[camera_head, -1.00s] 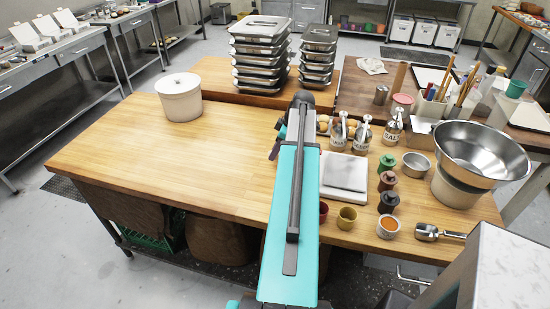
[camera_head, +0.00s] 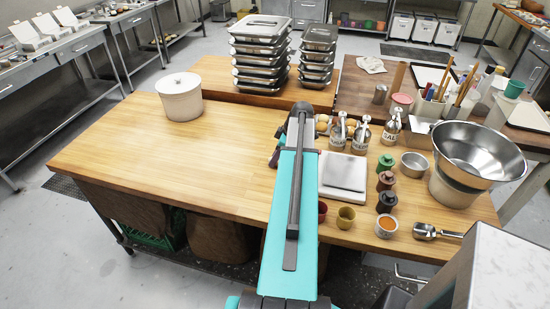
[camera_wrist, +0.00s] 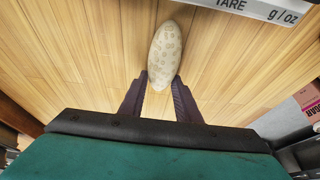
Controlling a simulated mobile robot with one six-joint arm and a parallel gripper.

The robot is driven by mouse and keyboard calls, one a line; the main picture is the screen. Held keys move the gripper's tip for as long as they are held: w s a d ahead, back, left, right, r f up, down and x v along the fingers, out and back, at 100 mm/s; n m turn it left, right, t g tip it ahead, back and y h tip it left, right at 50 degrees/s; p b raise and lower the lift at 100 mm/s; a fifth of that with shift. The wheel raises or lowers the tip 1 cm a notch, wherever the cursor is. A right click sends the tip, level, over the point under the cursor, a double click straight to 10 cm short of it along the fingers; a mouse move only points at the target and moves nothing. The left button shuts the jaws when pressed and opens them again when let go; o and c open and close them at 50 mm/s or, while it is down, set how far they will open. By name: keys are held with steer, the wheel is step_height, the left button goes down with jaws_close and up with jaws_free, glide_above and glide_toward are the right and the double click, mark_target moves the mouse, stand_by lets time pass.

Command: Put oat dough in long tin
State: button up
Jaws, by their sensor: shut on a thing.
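In the head view my arm hides the dough and most of my gripper. I cannot pick out a long tin in either view.
A scale (camera_head: 343,173) stands right of my arm, with its edge also in the wrist view (camera_wrist: 262,8). Shakers, small pots and a steel bowl (camera_head: 478,150) crowd the right. Stacked metal trays (camera_head: 260,55) stand behind. A white tub (camera_head: 180,103) is left; the worktop (camera_head: 190,160) there is clear.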

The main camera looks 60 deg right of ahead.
steer(key=o, duration=0.8)
steer(key=shift+f, duration=0.1)
steer(key=shift+r, duration=0.25)
steer(key=shift+s, duration=0.1)
steer(key=shift+b+v, duration=0.65)
steer(key=shift+v, duration=0.8)
steer(key=shift+b+v, duration=1.4)
steer(key=shift+v, duration=3.05)
steer(key=shift+d, duration=0.1)
